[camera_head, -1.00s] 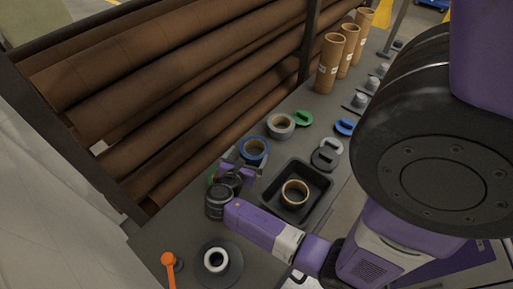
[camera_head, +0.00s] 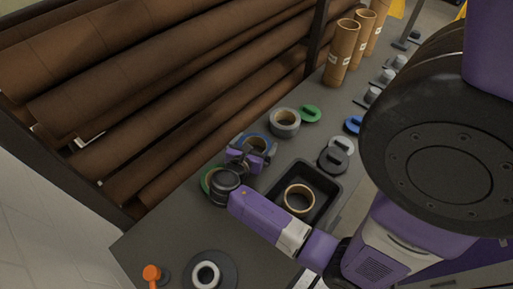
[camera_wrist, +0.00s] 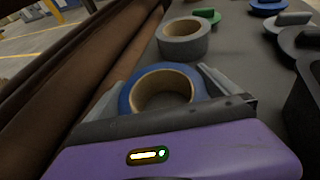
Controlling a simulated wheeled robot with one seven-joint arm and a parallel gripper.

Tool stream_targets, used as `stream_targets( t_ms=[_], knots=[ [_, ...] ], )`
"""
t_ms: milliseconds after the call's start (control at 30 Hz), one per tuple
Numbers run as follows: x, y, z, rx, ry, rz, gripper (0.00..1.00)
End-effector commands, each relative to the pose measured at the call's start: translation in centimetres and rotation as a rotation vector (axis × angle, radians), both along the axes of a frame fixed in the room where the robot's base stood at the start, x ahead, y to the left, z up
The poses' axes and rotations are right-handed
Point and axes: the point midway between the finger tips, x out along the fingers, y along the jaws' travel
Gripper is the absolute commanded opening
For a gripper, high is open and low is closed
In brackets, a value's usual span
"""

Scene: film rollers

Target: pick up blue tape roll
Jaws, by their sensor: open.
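The blue tape roll (camera_wrist: 127,98) lies on the grey table in the wrist view, with a tan cardboard core. My gripper (camera_wrist: 162,80) is open, with one finger on each side of the roll; I cannot tell whether they touch it. In the head view my gripper (camera_head: 245,157) covers most of the blue tape roll (camera_head: 262,139), leaving only part of its far rim in sight.
A grey tape roll (camera_head: 284,123) stands just beyond the blue one. A black tray (camera_head: 325,208) holding a tan roll (camera_head: 299,198) is at right. Brown long rollers (camera_head: 180,100) line the left side. Cardboard tubes (camera_head: 341,52) stand at the back.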

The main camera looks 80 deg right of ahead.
Motion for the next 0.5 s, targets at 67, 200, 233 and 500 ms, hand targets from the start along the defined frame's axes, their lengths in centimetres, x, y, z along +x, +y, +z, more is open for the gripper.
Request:
stream_targets(
  t_ms=[67,200,233,500],
  knots=[
    [-0.01,0.00,0.10,0.000,0.000,0.000,1.00],
    [-0.01,0.00,0.09,0.000,0.000,0.000,0.84],
    [-0.01,-0.01,0.09,0.000,0.000,0.000,0.78],
    [0.00,-0.04,0.15,-0.001,0.000,0.000,0.42]
  ],
)
